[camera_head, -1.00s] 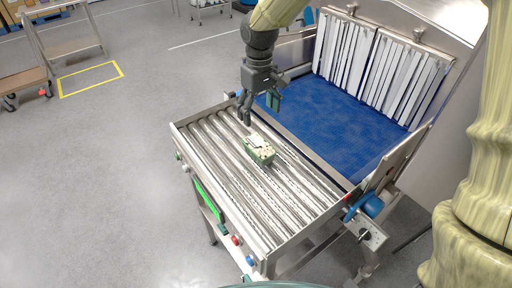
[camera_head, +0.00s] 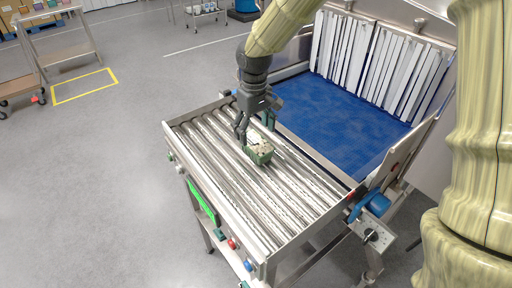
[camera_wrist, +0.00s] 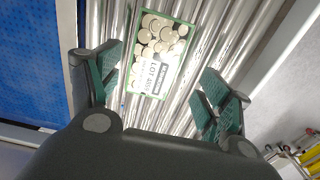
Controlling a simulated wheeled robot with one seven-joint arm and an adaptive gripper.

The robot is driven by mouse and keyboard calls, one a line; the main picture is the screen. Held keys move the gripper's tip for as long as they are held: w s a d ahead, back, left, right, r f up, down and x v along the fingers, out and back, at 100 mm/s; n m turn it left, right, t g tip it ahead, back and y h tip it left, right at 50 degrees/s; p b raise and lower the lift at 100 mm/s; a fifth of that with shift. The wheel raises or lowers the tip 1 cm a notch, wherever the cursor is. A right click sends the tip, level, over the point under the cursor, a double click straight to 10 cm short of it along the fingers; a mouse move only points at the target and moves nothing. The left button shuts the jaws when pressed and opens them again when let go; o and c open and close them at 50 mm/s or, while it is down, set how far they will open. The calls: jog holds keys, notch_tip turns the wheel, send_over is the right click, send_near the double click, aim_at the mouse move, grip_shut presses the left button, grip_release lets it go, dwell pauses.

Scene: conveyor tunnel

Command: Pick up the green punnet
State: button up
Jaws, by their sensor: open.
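The green punnet (camera_head: 259,154) sits on the metal rollers of the conveyor (camera_head: 215,160). In the wrist view the punnet (camera_wrist: 159,55) holds several pale round pieces that look like mushrooms, and a white label marked "LOT" covers its near end. My gripper (camera_head: 255,133) is open, just behind and above the punnet in the head view. In the wrist view the punnet lies ahead of my gripper (camera_wrist: 160,90), between the lines of the two green-padded fingers and nearer the left one. I cannot tell whether a finger touches it.
A blue belt (camera_head: 350,115) lies behind the rollers, ending at white strip curtains (camera_head: 380,60). A metal side guard (camera_head: 402,155) stands at the right. The rollers in front of the punnet are clear.

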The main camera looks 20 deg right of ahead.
aim_at(256, 142)
jog(key=shift+f, duration=1.3)
jog(key=shift+w+d+f+p, duration=0.1)
jog(key=shift+d+f+p, duration=0.05)
jog(key=shift+f+p, duration=0.4)
jog(key=shift+w+d+f+p, duration=0.1)
jog(key=shift+f+p, duration=0.3)
jog(key=shift+p, duration=0.15)
jog(key=shift+f+p, duration=0.55)
jog(key=shift+f, duration=1.1)
jog(key=shift+c, duration=0.2)
jog(key=c, duration=1)
